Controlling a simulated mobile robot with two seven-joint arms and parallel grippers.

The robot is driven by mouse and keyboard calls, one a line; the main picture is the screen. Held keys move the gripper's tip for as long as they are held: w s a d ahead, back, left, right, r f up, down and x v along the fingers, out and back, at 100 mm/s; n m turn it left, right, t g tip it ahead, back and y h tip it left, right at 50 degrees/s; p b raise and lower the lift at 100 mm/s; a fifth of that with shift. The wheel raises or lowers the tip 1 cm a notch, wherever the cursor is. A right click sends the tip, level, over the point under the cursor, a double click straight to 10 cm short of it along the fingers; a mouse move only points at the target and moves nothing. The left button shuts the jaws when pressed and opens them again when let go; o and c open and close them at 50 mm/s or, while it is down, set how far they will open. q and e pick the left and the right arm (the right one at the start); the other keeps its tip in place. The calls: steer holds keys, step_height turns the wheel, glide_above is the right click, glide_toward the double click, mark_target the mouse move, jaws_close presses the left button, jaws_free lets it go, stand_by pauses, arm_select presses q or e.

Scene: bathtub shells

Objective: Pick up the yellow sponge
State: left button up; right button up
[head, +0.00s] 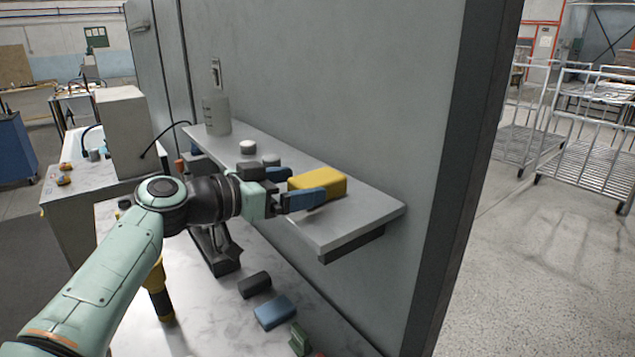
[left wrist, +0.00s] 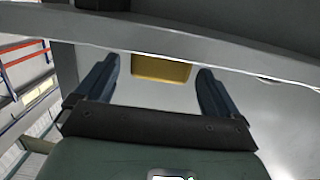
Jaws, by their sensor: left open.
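The yellow sponge (head: 325,181) is a rounded block lying on a grey wall shelf (head: 365,216), near the shelf's right end. My left gripper (head: 301,187) reaches in from the left at shelf height, with its blue fingers close to the sponge. In the left wrist view, the sponge (left wrist: 161,69) shows ahead, between the two spread fingers (left wrist: 152,78) and slightly beyond their tips. The fingers are open and hold nothing. In the head view, one finger hides part of the sponge's lower left side. My right gripper is in neither view.
Below, a marbled counter holds a black block (head: 254,285), a blue block (head: 274,312) and a green item (head: 300,339).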

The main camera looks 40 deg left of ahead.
mark_target(318, 184)
arm_select(q)
steer(key=p+x, duration=0.1)
steer(key=x, duration=0.4)
steer(key=shift+w+d+f+p, duration=0.1)
steer(key=shift+w+f+p, duration=0.1)
steer(key=shift+p, duration=0.15)
steer(key=shift+s, duration=0.1)
steer(key=c, duration=1)
